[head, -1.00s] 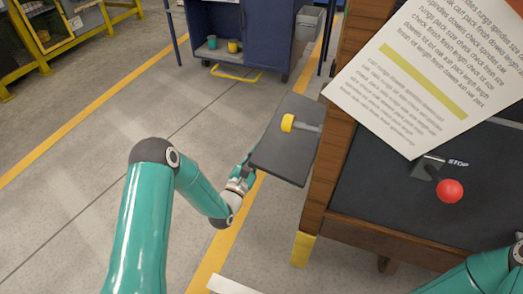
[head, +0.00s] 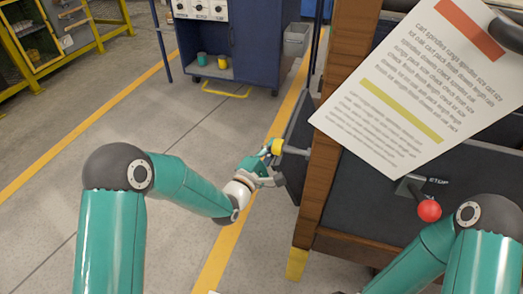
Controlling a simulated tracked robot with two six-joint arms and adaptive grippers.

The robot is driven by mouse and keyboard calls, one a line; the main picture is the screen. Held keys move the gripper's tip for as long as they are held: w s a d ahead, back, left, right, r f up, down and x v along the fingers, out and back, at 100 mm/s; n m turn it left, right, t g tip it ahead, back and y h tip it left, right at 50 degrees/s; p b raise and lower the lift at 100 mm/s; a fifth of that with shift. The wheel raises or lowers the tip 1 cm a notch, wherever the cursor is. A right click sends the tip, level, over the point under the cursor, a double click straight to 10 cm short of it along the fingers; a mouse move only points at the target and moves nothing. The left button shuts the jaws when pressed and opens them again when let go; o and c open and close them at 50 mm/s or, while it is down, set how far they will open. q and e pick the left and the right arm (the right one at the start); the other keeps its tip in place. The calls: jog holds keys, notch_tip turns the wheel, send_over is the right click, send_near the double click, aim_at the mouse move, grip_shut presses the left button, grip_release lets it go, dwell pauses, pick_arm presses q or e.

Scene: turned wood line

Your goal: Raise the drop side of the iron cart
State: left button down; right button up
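The dark grey drop side (head: 297,140) stands steeply at the left of the wooden-framed cart body and shows as a narrow strip. A yellow knob (head: 277,147) on a grey bar sticks out near its upper part. My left gripper (head: 270,165) is at the outer left side of the panel, just below and left of the knob. It looks to be touching or very near the panel. Its fingertips are partly hidden, so I cannot tell whether they hold anything. My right arm (head: 440,255) enters at the lower right, with its gripper out of view.
A printed sheet (head: 420,90) covers much of the upper right. A red ball knob (head: 429,210) sits on a lever marked STOP. A brown wooden post (head: 335,130) stands beside the panel. A blue cabinet (head: 255,40) is at the back. The floor at left is clear.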

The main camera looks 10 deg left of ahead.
pick_arm(q)
jog(key=shift+s+d+r+m, duration=0.2)
jog(key=shift+d+r, duration=0.15)
jog(key=shift+d, duration=0.35)
jog(key=shift+s+d+r+m, duration=0.15)
jog(key=shift+d+r, duration=0.2)
jog(key=shift+d, duration=0.3)
